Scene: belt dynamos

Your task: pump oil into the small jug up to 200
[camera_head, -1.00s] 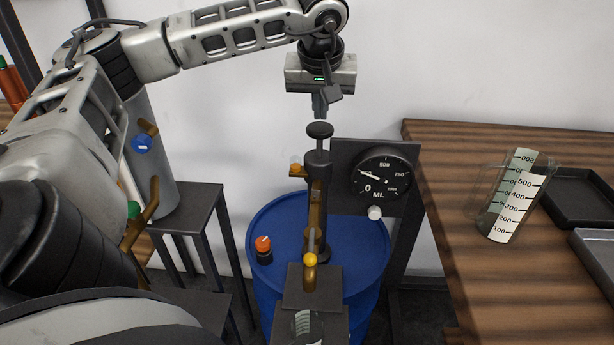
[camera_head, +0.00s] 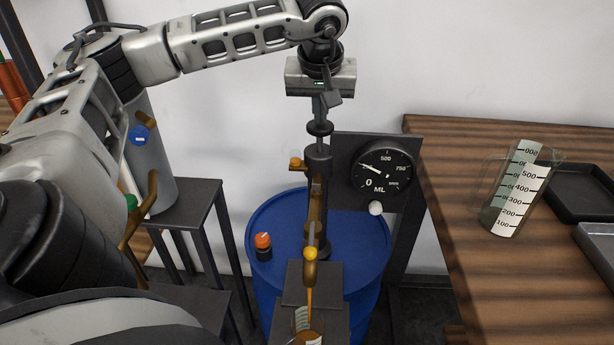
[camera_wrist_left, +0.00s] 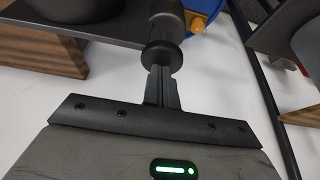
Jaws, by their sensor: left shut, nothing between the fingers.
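The dark pump (camera_head: 318,195) stands upright on the blue drum (camera_head: 265,215), its round knob (camera_head: 320,128) on a short rod at the top. My left gripper (camera_head: 320,112) is shut and empty, fingers pointing down onto the knob; in the left wrist view the fingertips (camera_wrist_left: 162,88) meet the knob (camera_wrist_left: 162,56). An orange oil stream (camera_head: 309,297) runs from the spout (camera_head: 310,270) into a clear jug (camera_head: 303,318), cut off by the bottom edge. The dial (camera_head: 382,170) marked ML has its needle pointing up-left. My right gripper is out of view.
A larger clear jug (camera_head: 515,190) with a number scale stands on the wooden table (camera_head: 450,200) at right, beside dark trays (camera_head: 582,195). An orange-capped fitting (camera_head: 263,243) sits on the drum. A dark stand (camera_head: 190,212) is at left.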

